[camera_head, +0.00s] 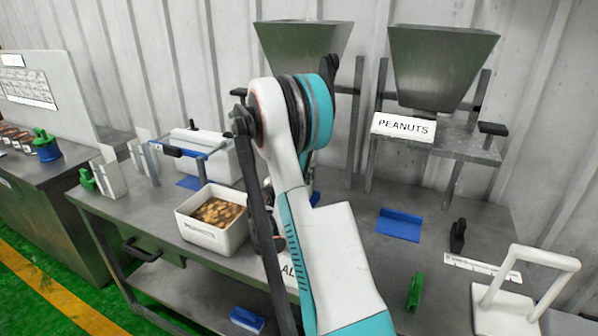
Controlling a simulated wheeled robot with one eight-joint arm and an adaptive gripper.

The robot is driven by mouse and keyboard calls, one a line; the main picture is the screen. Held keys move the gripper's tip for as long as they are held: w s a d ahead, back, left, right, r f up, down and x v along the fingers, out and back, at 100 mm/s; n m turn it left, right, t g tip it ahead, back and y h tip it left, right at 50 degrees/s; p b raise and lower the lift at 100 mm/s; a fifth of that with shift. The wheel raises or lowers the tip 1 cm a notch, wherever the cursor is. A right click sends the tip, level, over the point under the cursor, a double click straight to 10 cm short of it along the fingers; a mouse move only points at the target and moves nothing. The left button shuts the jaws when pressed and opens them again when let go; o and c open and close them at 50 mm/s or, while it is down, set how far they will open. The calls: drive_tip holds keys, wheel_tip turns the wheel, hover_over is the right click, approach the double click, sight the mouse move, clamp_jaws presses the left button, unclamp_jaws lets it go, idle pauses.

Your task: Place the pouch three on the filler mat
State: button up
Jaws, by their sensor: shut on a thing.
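My arm (293,175) rises through the middle of the view, and its links hide what lies behind them. My gripper cannot be made out behind the arm, and no pouch shows in a grip. A flat blue mat (399,225) lies on the grey bench below the hopper labelled PEANUTS. Nothing shows on this mat. I cannot tell for sure that it is the filler mat. Pouch three cannot be identified in this view.
The PEANUTS hopper (441,66) stands on a metal frame; another hopper (303,40) is partly behind my arm. A white bin (213,236) of nuts is left of the arm. A white handled device (521,282) and green clip (415,292) are at right.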

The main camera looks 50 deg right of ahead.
drive_tip(key=shift+f, duration=0.65)
drive_tip(key=shift+f, duration=0.1)
drive_tip(key=o, duration=1.7)
drive_tip(key=p+v, duration=0.1)
drive_tip(key=v, duration=0.6)
drive_tip(key=shift+s+a+p, duration=0.1)
drive_tip(key=shift+a+p, duration=0.1)
drive_tip(key=shift+p, duration=0.15)
